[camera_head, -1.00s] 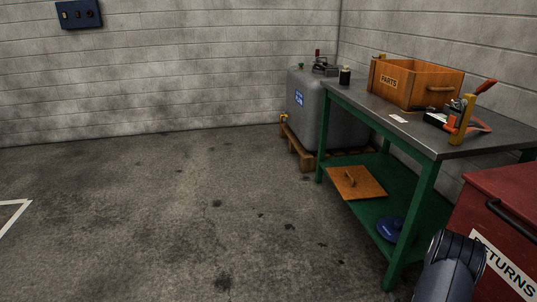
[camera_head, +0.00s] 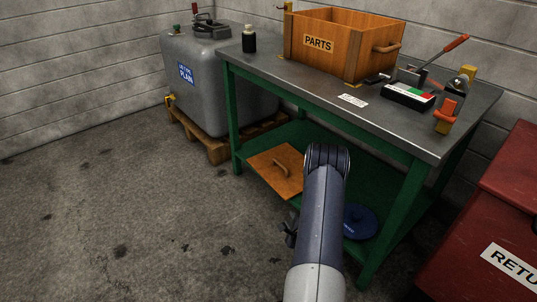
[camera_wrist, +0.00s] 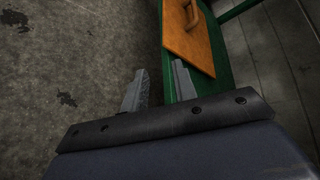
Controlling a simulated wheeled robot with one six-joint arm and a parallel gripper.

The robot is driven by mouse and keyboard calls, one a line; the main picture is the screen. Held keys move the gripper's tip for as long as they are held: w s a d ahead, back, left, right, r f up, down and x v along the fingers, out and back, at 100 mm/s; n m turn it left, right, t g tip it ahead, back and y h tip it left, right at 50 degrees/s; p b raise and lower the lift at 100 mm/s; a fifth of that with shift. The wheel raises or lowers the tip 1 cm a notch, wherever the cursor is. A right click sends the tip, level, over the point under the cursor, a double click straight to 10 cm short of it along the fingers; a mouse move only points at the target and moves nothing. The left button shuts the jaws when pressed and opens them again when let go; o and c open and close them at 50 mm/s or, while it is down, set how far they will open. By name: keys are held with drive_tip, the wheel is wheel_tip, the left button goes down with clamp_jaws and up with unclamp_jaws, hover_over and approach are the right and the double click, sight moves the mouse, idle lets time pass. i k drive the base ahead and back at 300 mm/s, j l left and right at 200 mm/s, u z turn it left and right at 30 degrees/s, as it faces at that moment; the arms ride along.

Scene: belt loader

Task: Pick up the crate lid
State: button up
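The crate lid (camera_head: 273,171) is a flat orange-brown wooden board with a handle (camera_head: 282,162) on top. It lies on the green lower shelf (camera_head: 321,143) of the workbench, at the shelf's left end, with a corner jutting past the front edge. The lid also shows at the top of the wrist view (camera_wrist: 188,48). My gripper (camera_wrist: 158,78) is open and empty, its two fingers apart, short of the lid. In the head view my arm hides the gripper fingers and part of the shelf.
The wooden PARTS crate (camera_head: 308,62) stands open on the metal bench top (camera_head: 284,84), with tools at its right. A blue disc (camera_head: 360,222) lies on the shelf. A grey tank (camera_head: 205,95) stands on a pallet at left, a red box (camera_head: 490,210) at right. The floor in front is clear.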

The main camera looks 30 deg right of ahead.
sight(281, 166)
drive_tip(key=i+j+z, duration=0.1)
drive_tip(key=i+z, duration=0.15)
drive_tip(key=i, duration=0.35)
drive_tip(key=i+j+z, duration=0.3)
drive_tip(key=i, duration=0.25)
drive_tip(key=l, duration=0.1)
